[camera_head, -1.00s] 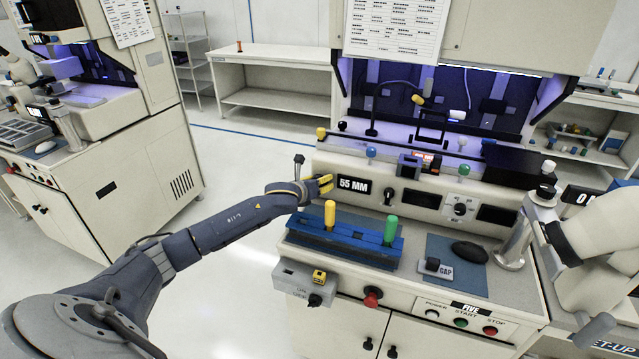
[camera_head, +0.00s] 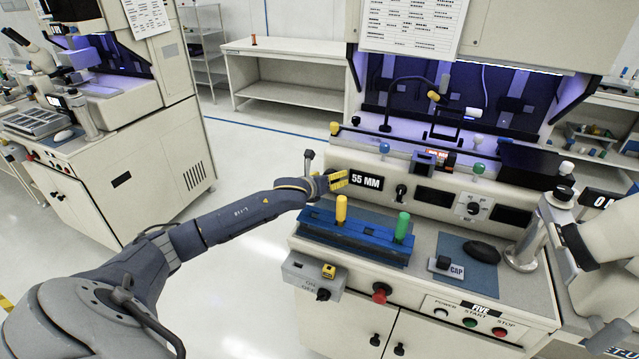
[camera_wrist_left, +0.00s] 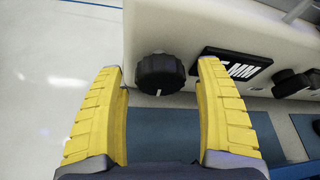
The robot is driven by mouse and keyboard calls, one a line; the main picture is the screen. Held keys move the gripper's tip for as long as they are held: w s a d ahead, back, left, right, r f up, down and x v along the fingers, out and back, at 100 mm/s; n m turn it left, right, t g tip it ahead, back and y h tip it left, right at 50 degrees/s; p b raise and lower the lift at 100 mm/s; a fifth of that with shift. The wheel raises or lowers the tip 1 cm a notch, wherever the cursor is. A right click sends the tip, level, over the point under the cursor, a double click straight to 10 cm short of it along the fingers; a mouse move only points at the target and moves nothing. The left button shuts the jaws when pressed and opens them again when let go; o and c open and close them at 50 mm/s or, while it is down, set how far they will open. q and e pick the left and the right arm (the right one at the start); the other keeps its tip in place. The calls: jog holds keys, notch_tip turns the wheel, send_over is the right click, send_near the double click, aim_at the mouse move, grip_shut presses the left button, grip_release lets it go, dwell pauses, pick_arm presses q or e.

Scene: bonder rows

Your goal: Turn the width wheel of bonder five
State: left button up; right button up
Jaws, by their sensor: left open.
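Bonder five has a FIVE label (camera_head: 485,308) on its front. A black ridged wheel (camera_wrist_left: 160,73) with a white mark shows in the left wrist view, on the pale panel beside the 55 MM display (camera_head: 367,180). My left gripper (camera_head: 338,180) is at the left end of that panel, just left of the display. Its yellow fingers are open and empty. In the wrist view the wheel lies between the fingertips, with a gap on each side. Contact is not visible. In the head view my gripper hides the wheel. My right gripper is not in view.
A blue fixture (camera_head: 357,236) with a yellow handle (camera_head: 341,209) and a green handle (camera_head: 402,226) sits below the panel. A grey switch box (camera_head: 315,275) juts out at the front left. Another bonder (camera_head: 130,185) stands left across clear floor.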

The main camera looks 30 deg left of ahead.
pick_arm(q)
jog(key=v, duration=1)
jog(key=shift+s, duration=0.25)
jog(key=shift+s+d+r+y, duration=0.15)
jog(key=shift+s+d+y, duration=0.15)
jog(key=shift+d, duration=0.15)
jog(key=s+d+r+m+y, duration=0.2)
jog(key=s+d+m, duration=0.1)
jog(key=s+m, duration=0.1)
jog(key=shift+g, duration=0.3)
jog(key=x, duration=1.7)
jog(key=shift+a, duration=0.35)
jog(key=shift+r, duration=0.1)
jog(key=shift+c, duration=0.2)
